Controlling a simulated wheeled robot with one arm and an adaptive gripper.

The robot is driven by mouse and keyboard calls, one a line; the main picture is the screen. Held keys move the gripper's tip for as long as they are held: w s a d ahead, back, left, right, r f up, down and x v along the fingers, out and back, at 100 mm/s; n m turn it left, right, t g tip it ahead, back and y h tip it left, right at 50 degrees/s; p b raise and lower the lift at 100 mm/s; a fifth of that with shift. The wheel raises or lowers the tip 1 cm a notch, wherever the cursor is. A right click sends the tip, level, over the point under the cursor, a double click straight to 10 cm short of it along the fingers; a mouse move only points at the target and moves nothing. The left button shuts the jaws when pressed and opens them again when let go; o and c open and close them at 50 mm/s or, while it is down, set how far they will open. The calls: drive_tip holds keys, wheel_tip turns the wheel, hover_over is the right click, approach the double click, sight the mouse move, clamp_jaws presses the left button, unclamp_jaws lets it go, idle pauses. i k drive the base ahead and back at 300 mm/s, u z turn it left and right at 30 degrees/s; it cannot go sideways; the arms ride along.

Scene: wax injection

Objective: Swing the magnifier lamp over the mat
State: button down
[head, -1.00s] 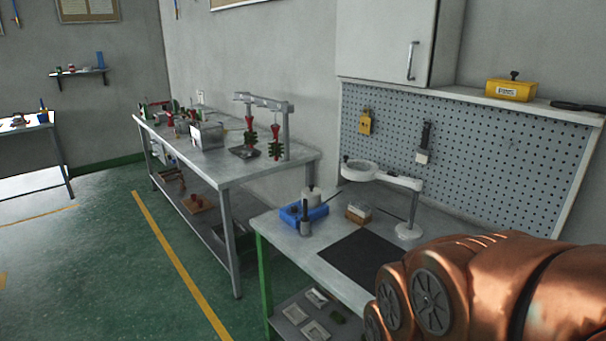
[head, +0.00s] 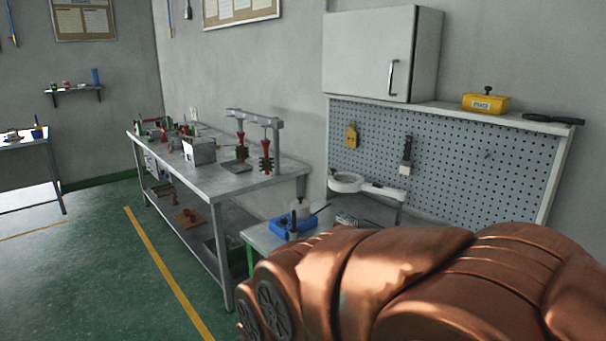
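The white magnifier lamp (head: 382,190) stands at the back of the near workbench. Its ring head (head: 346,183) points left, near the pegboard, and its lower post and base are hidden behind my copper-coloured arm. The mat is hidden behind my arm now; in the earlier view it is a dark sheet on the bench in front of the lamp. My gripper is not in view; only arm links show, across the lower right.
A blue tray (head: 291,224) with small items sits at the bench's left end, with a small box (head: 346,220) beside it. A pegboard (head: 450,155) and a cabinet (head: 368,55) stand behind. A longer bench (head: 232,172) is to the left, with open green floor in front.

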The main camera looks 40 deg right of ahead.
sight(359, 184)
drive_tip(key=z, duration=0.1)
drive_tip(key=i, duration=0.8)
drive_tip(key=z, duration=1.05)
drive_tip(key=i, duration=0.55)
drive_tip(key=z, duration=0.6)
